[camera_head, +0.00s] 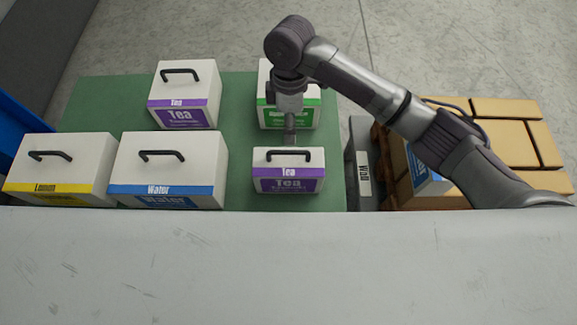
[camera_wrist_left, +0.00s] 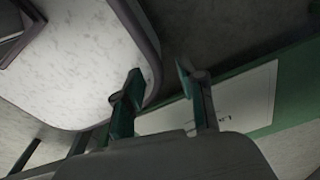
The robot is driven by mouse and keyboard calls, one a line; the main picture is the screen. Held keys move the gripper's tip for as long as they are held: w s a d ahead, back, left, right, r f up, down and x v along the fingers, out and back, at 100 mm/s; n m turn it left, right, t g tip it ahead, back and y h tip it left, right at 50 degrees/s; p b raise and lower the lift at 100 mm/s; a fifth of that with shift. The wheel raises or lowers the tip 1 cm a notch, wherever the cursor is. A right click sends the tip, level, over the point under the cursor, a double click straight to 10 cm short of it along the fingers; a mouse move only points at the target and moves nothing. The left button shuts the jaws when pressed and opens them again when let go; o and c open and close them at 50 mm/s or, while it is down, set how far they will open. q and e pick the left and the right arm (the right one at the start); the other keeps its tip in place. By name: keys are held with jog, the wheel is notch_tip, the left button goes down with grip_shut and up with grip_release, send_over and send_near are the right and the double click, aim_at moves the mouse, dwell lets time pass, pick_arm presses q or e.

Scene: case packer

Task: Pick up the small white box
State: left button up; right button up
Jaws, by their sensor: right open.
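The small white box (camera_head: 272,156) with a purple Tea label and a dark handle on its lid stands at the front right of the green surface. My right gripper (camera_head: 290,139) points down just behind and above that box's handle, seemingly apart from it; its fingers look narrow from this angle and it holds nothing that I can see. My left gripper (camera_wrist_left: 160,73) shows only in the left wrist view, its two green-tipped fingers spread with nothing between them.
Larger white boxes stand around: Lemon (camera_head: 85,167), Water (camera_head: 200,160), another Tea (camera_head: 198,80) and a green-labelled box (camera_head: 302,117) partly behind my right arm. Stacked cartons (camera_head: 495,108) are at right. The green surface (camera_head: 238,115) is bare between boxes.

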aim_at(287, 151)
notch_tip(287, 151, down, 3)
jog(key=shift+s, duration=0.1)
jog(key=shift+s+a+f+p, duration=0.1)
jog(key=shift+s+f+p, duration=0.25)
jog(key=shift+f, duration=0.5)
jog(key=f, duration=0.1)
jog(key=s+f, duration=0.1)
jog(key=f, duration=0.1)
jog(key=shift+a+f, duration=0.15)
jog(key=shift+f, duration=0.05)
jog(key=shift+s+f, duration=0.1)
jog(key=shift+f, duration=0.15)
grip_shut()
pick_arm(q)
jog(key=shift+w+r, duration=0.55)
jog(key=shift+w, duration=0.05)
jog(key=shift+w, duration=0.1)
